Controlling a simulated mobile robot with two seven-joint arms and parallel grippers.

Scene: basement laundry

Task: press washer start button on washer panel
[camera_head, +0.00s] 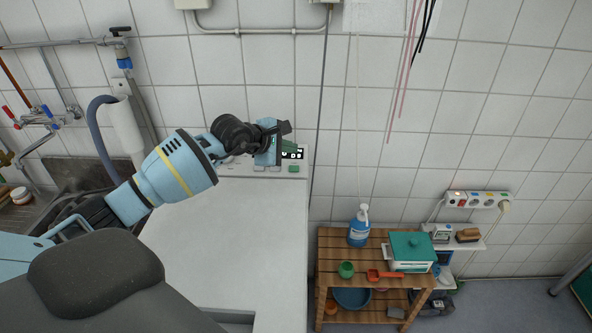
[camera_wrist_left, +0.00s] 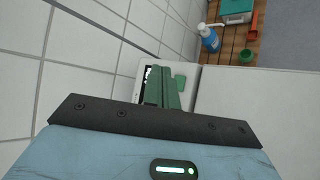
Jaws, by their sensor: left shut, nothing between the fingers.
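The white washer (camera_head: 235,230) stands against the tiled wall, with its control panel (camera_head: 232,170) along the back edge. A green button (camera_head: 294,169) sits at the panel's right end, below a dark display (camera_head: 298,154). The button also shows in the left wrist view (camera_wrist_left: 181,82), just right of my fingers. My left gripper (camera_head: 289,146) is shut and empty, with its green fingers over the display area. It looks apart from the button; its exact height above the panel is unclear. The gripper body hides part of the panel. My right gripper is not in view.
A wooden shelf (camera_head: 330,245) right of the washer holds a blue bottle (camera_head: 359,230), a green cup (camera_head: 346,269) and a green-lidded box (camera_head: 411,250). A sink (camera_head: 85,172) and pipes are at the left. The washer's white top is clear.

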